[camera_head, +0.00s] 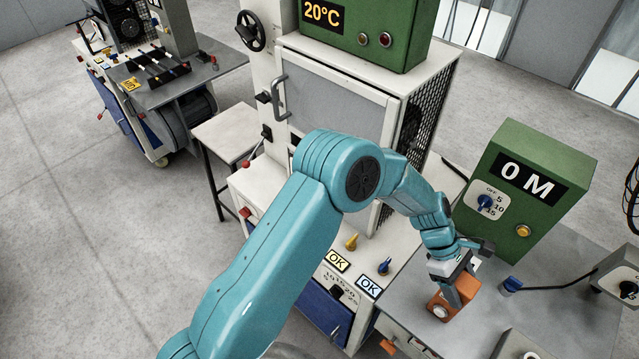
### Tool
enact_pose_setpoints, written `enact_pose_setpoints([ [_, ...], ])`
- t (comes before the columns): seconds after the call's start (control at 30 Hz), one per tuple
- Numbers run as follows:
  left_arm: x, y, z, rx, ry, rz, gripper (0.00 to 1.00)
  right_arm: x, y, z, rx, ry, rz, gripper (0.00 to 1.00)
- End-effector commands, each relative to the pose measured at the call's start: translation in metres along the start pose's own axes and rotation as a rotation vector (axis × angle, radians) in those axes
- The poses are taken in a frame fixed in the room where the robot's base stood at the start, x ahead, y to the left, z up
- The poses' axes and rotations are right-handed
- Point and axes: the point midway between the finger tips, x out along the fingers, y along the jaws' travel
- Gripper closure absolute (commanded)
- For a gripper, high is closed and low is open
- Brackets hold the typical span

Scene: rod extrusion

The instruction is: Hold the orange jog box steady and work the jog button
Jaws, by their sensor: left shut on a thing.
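The orange jog box (438,305) sits on the grey bench top (535,318) at the lower right. A pale round button (440,312) shows on its near face. My left gripper (456,292) comes down onto the box from above and is shut on it. The fingers hide part of the box's top and far side. The box appears to rest on the bench. My right gripper is not in view.
A green box reading "0 M" (528,180) stands behind the jog box. A blue plug-like part (512,285) with a black cable lies to the right. A white cabinet (335,95) stands behind my left arm. Blue and yellow knobs sit on the panel left of the bench.

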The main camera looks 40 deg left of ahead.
Motion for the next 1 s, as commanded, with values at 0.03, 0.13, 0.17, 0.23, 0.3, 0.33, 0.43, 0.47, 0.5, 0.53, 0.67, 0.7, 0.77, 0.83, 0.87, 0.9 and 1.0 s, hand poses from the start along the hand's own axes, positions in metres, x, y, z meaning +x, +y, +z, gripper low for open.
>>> enact_pose_setpoints([
  [0.03,0.0011,-0.0009,-0.0013,-0.001,0.001,-0.002,1.0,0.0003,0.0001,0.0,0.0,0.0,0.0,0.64],
  [0.13,0.0011,-0.0009,-0.0013,-0.001,0.001,-0.002,1.0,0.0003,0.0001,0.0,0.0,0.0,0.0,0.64],
  [0.17,0.0011,-0.0009,-0.0013,-0.001,0.001,-0.003,1.0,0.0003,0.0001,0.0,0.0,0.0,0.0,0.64],
  [0.23,0.0011,-0.001,-0.0013,-0.001,0.001,-0.003,1.0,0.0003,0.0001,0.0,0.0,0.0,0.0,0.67],
  [0.3,0.0011,-0.001,-0.0013,-0.001,0.001,-0.003,1.0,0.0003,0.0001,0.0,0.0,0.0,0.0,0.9],
  [0.33,0.0011,-0.001,-0.0013,-0.001,0.001,-0.003,1.0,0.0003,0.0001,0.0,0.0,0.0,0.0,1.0],
  [0.43,0.0012,-0.001,-0.0013,-0.001,0.001,-0.003,1.0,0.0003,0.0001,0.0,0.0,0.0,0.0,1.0],
  [0.47,0.0012,-0.001,-0.0013,-0.001,0.001,-0.003,1.0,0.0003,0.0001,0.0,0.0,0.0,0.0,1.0],
  [0.5,0.0012,-0.0011,-0.0013,-0.001,0.001,-0.003,1.0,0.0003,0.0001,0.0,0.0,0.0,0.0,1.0],
  [0.53,0.0012,-0.0011,-0.0013,-0.001,0.001,-0.003,1.0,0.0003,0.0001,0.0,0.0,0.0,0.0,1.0],
  [0.67,0.0012,-0.0011,-0.0013,-0.001,0.001,-0.003,1.0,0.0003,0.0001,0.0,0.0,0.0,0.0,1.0],
  [0.7,0.0012,-0.0011,-0.0013,-0.001,0.001,-0.003,1.0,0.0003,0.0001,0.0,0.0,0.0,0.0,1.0],
  [0.77,0.0012,-0.0011,-0.0013,-0.001,0.001,-0.003,1.0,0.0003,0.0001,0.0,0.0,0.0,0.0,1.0],
  [0.83,0.0013,-0.0011,-0.0013,-0.001,0.001,-0.003,1.0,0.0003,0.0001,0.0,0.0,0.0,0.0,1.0],
  [0.87,0.0013,-0.0012,-0.0013,-0.001,0.001,-0.003,1.0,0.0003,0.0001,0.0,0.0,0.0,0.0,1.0],
  [0.9,0.0013,-0.0012,-0.0013,-0.001,0.001,-0.003,1.0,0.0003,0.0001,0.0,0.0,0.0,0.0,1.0],
  [1.0,0.0013,-0.0012,-0.0013,-0.001,0.001,-0.003,1.0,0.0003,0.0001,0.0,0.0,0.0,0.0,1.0],
])
